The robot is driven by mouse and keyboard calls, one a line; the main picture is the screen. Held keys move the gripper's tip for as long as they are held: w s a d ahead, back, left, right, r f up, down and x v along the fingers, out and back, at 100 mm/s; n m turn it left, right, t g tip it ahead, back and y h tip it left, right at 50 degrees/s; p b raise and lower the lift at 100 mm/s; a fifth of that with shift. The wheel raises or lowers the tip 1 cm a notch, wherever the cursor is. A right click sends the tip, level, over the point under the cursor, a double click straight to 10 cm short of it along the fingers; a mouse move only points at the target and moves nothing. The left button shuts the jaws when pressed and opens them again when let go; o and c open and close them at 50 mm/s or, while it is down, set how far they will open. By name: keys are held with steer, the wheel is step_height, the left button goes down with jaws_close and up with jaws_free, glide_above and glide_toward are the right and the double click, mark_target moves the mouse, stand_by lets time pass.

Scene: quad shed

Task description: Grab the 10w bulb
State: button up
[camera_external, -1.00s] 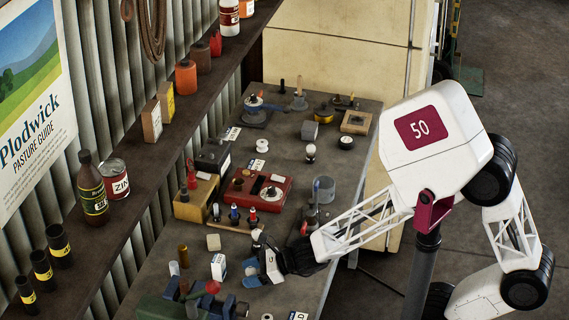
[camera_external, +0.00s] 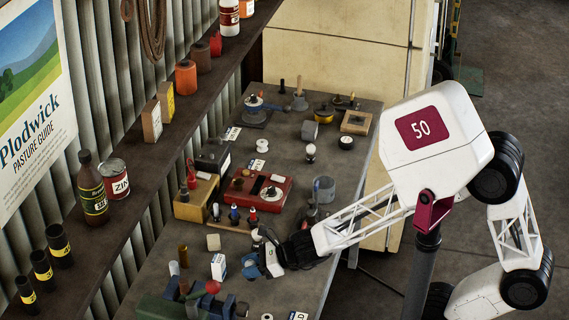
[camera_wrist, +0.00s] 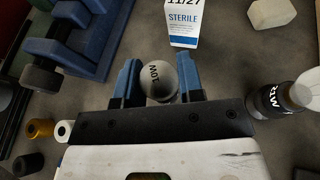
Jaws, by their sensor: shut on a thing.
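The 10w bulb (camera_wrist: 160,83) is a pale rounded globe with dark "10W" lettering. In the wrist view it sits between the two blue fingers of my gripper (camera_wrist: 159,82), which are shut on it. Its lower part is hidden behind the dark gripper body. In the external view my gripper (camera_external: 257,262) is low over the near part of the bench, and the held bulb cannot be clearly made out there. A second bulb, with a dark base (camera_wrist: 270,102) and white lettering, stands just right of the fingers in the wrist view.
A white "STERILE" box (camera_wrist: 184,22) stands just beyond the fingers; it also shows in the external view (camera_external: 219,267). A pale block (camera_wrist: 271,12) lies farther right. A blue vise (camera_wrist: 75,35) is at left. A brass cylinder (camera_wrist: 40,128) lies at lower left.

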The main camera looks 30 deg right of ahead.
steer(key=shift+s+d+r, duration=0.15)
steer(key=shift+s+r, duration=0.05)
steer(key=shift+r, duration=0.2)
steer(key=s+d, duration=0.3)
steer(key=s+d+r, duration=0.1)
steer(key=s+d, duration=0.6)
steer(key=s, duration=0.1)
steer(key=shift+s+d+r, duration=0.2)
steer(key=shift+s, duration=0.05)
